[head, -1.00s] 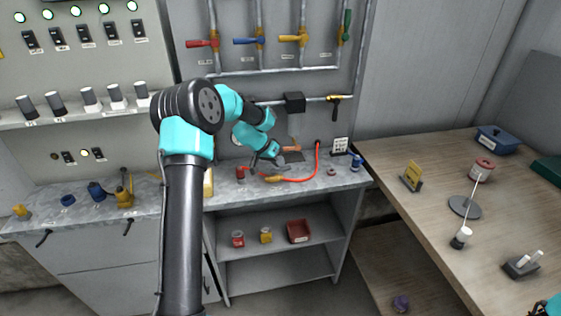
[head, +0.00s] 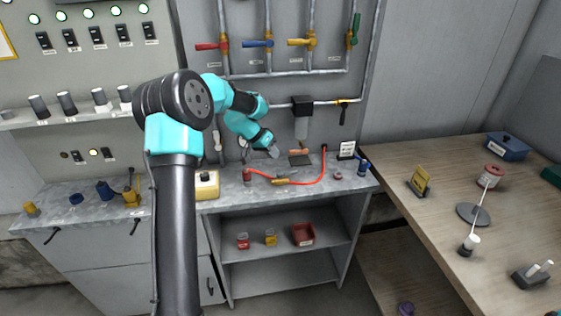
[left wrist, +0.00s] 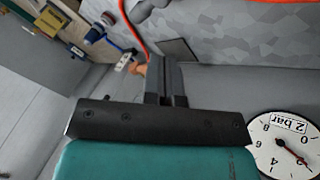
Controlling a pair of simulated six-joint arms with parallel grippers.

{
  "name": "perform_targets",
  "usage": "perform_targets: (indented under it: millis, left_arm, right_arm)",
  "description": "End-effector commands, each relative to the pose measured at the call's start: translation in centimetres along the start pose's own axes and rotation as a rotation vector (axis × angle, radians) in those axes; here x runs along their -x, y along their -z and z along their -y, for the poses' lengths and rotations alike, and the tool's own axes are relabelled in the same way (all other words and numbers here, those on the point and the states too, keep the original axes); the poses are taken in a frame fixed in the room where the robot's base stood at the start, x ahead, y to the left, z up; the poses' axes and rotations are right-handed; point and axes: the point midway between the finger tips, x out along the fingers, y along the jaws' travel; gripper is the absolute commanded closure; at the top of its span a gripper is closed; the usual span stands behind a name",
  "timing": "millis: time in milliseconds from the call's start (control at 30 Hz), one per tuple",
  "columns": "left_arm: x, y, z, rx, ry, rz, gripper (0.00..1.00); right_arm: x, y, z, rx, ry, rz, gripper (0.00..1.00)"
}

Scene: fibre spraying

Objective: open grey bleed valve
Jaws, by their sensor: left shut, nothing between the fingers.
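My left gripper (head: 274,152) is shut and empty in front of the panel, just above the grey bench. Its closed black fingers (left wrist: 167,82) show in the left wrist view. A white dial gauge (left wrist: 286,143) marked 2 bar is at the right there, beside the gripper. A black-topped filter unit (head: 302,106) with a grey bowl hangs on the pipe, and a copper-coloured piece (head: 299,151) is below it. It also shows just beyond the fingertips in the left wrist view (left wrist: 138,69). I cannot clearly pick out the grey bleed valve.
A red hose (head: 318,178) curves across the bench (head: 225,190) below the gripper. Red, blue, yellow and green valve handles (head: 258,43) sit higher on the panel. A wooden table (head: 430,215) stands at the right.

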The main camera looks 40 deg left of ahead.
Motion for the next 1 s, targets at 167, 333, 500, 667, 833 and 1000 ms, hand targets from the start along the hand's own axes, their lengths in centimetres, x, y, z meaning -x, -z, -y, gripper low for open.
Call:
perform_targets:
  millis: [167,333,500,667,833,1000]
  left_arm:
    - [3.7,0.0,0.0,0.000,0.002,-0.002,1.00]
    - [6.8,0.0,0.0,0.000,0.001,-0.002,1.00]
    - [9.2,0.0,0.0,0.000,0.001,-0.001,1.00]
    - [10.0,0.0,0.0,0.000,0.000,0.001,1.00]
    - [10.1,0.0,0.0,0.000,0.000,0.001,1.00]
    - [10.1,0.0,0.0,0.000,0.000,0.001,1.00]
  right_arm:
    - [0.0,0.0,0.0,0.000,0.000,0.000,1.00]
    - [0.0,0.0,0.0,0.000,0.000,0.000,1.00]
    - [0.0,0.0,0.0,0.000,0.000,0.000,1.00]
    - [0.0,0.0,0.0,0.000,0.000,0.000,1.00]
    - [0.0,0.0,0.0,0.000,0.000,0.000,1.00]
    - [0.0,0.0,0.0,0.000,0.000,0.000,1.00]
